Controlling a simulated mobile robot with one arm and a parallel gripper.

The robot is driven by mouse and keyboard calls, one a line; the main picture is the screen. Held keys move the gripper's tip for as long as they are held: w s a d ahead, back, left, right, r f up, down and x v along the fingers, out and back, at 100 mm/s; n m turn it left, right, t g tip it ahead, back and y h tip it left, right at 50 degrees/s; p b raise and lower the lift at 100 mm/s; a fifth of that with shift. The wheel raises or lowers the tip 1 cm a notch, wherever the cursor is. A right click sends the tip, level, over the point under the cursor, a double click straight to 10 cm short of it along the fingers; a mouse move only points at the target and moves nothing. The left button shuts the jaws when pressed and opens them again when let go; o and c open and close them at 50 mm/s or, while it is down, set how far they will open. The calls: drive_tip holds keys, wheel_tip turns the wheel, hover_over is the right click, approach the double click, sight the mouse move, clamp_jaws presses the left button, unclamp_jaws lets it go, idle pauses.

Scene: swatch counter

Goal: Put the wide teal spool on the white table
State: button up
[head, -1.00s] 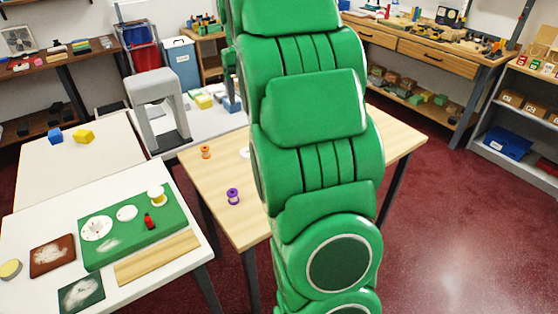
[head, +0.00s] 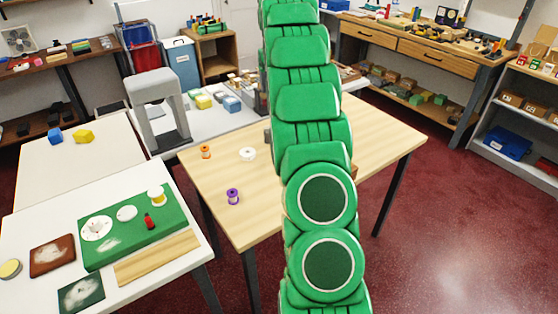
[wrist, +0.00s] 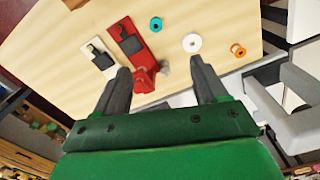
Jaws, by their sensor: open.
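The teal spool (wrist: 156,24) lies on the light wood table (wrist: 75,50) in the wrist view; my arm hides it in the head view. My gripper (wrist: 160,68) is open, its fingers pointing towards the table, with the spool beyond the fingertips and no contact. A white-topped table (head: 35,220) stands at the front left in the head view. Another pale table (head: 75,165) is just behind it, and a white surface (head: 205,125) lies behind the wood table.
On the wood table are a white spool (head: 247,154), an orange spool (head: 206,151) and a purple spool (head: 233,196). A red tool stand (wrist: 135,50) is close to the fingers. A grey stool-like block (head: 155,90) stands behind the table's left. Red floor is free at right.

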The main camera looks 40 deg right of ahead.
drive_tip(key=f, duration=1)
drive_tip(key=d+f, duration=0.1)
drive_tip(key=f, duration=2)
drive_tip(key=shift+w+d+f, duration=0.35)
drive_tip(key=shift+d, duration=0.05)
drive_tip(key=c, duration=1.2)
wheel_tip(320, 180, up, 3)
drive_tip(key=shift+r, duration=0.2)
drive_tip(key=s+a+r, duration=0.6)
drive_tip(key=s+r, duration=0.3)
drive_tip(key=s, duration=0.3)
drive_tip(key=shift+s+a+r, duration=0.2)
drive_tip(key=shift+a+r, duration=0.05)
drive_tip(key=shift+r, duration=0.05)
